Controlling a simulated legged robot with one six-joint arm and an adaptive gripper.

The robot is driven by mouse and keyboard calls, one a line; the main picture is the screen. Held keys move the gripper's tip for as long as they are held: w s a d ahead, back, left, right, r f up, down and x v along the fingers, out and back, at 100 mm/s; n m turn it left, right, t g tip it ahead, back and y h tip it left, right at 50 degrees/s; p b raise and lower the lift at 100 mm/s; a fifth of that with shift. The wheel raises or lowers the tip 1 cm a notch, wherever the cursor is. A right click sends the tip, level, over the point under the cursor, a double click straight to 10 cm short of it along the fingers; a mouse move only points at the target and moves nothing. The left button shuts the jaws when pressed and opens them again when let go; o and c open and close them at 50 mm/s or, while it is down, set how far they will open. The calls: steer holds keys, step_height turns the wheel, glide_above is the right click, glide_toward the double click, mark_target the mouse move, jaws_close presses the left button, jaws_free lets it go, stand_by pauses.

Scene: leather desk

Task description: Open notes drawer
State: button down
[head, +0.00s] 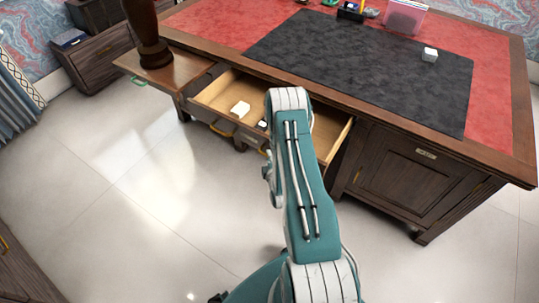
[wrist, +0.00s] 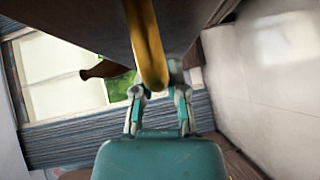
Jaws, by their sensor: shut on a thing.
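A wide wooden drawer (head: 323,135) in the desk front stands pulled out in the head view, with its pale inside showing. Its front shows a brass handle (head: 222,130) on the left; my arm covers part of the front further right. In the wrist view a curved brass handle (wrist: 147,38) hangs from a dark wooden front. My gripper (wrist: 159,86) is shut on this handle, one finger on each side. In the head view my gripper is hidden behind my arm. I cannot tell which drawer is the notes drawer from a label.
A white block (head: 240,108) lies in the drawer. The desk (head: 522,110) has a dark mat (head: 360,70) on its red top. A cabinet door (head: 415,175) is shut on the right. A pull-out board (head: 190,72) carries a dark vase-like object (head: 150,45). The floor at left is clear.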

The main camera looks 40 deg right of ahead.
steer(key=c, duration=0.7)
jaws_free()
steer(key=shift+d+f, duration=0.1)
steer(key=shift+f, duration=0.15)
steer(key=shift+d, duration=0.2)
steer(key=shift+r, duration=0.1)
steer(key=shift+s+a+r, duration=0.1)
steer(key=shift+s+a, duration=0.25)
steer(key=shift+s, duration=0.05)
steer(key=v, duration=1)
steer(key=shift+s, duration=0.45)
